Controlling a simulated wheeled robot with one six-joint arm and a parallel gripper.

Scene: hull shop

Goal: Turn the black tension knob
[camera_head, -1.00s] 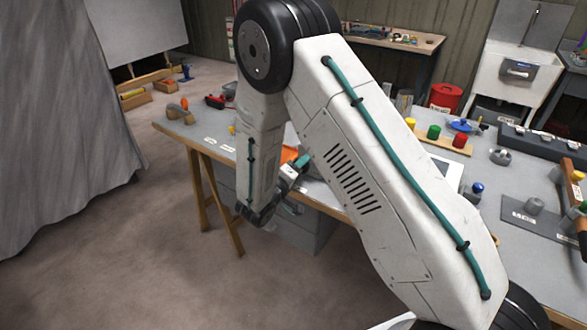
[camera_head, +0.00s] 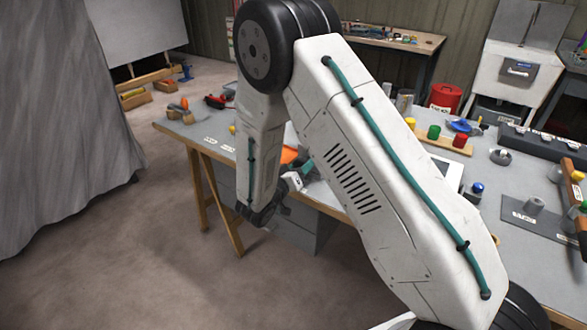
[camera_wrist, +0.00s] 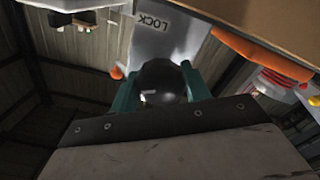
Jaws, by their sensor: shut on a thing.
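In the wrist view, the black tension knob (camera_wrist: 162,75) is a dark rounded shape between the two teal fingers of my gripper (camera_wrist: 159,82). The fingers are shut on it, one on each side. A pale plate behind the knob carries a label reading LOCK (camera_wrist: 153,22). In the head view, my gripper (camera_head: 300,178) is at the near edge of the grey workbench (camera_head: 335,205), partly hidden by my arm. The knob cannot be made out there.
An orange part (camera_wrist: 260,55) lies near the right finger in the wrist view. The bench holds yellow, green and red pieces on a wooden strip (camera_head: 445,142) and a blue-topped jar (camera_head: 475,193). A grey curtain (camera_head: 60,120) hangs at left. The floor between is clear.

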